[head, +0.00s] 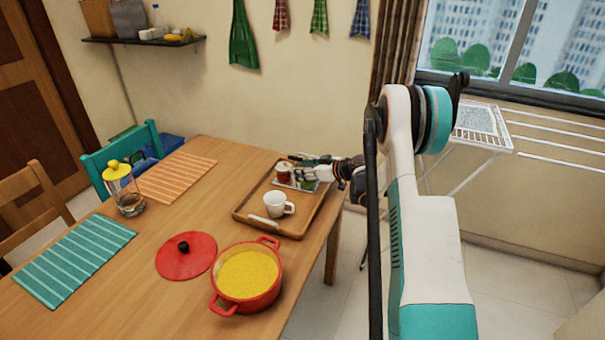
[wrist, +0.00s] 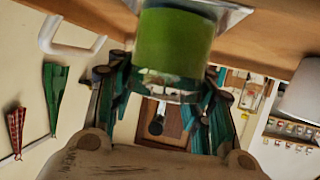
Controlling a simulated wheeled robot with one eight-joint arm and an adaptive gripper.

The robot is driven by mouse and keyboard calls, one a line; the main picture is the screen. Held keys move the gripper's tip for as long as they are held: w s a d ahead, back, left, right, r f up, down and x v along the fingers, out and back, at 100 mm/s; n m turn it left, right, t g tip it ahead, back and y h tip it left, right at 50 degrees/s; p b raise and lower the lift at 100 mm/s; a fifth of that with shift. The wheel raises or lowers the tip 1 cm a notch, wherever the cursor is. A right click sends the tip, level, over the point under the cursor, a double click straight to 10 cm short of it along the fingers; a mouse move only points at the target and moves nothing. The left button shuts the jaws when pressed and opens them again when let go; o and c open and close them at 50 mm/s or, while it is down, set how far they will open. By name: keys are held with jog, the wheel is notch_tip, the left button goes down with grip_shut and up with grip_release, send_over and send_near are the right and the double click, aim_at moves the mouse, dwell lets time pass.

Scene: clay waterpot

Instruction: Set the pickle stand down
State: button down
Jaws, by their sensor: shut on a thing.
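The pickle stand (head: 283,183) is a small metal base carrying a red jar with a white top (head: 284,172) and a green jar (head: 308,185). It is at the far part of the brown wooden tray (head: 243,207). I cannot tell whether its base touches the tray. My gripper (head: 306,174) reaches in from the right and is shut on the stand at its green jar. In the wrist view the green jar (wrist: 172,42) fills the top middle, between my fingers (wrist: 167,88). The stand's metal base (wrist: 236,16) shows behind it.
A glass jar (head: 128,198) and two placemats lie left. The table's right edge is close.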

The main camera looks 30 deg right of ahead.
jog(key=c, duration=0.8)
grip_release()
jog(key=shift+o, duration=0.2)
jog(key=p+v, duration=0.3)
jog(key=v, duration=0.9)
jog(key=shift+p, duration=0.35)
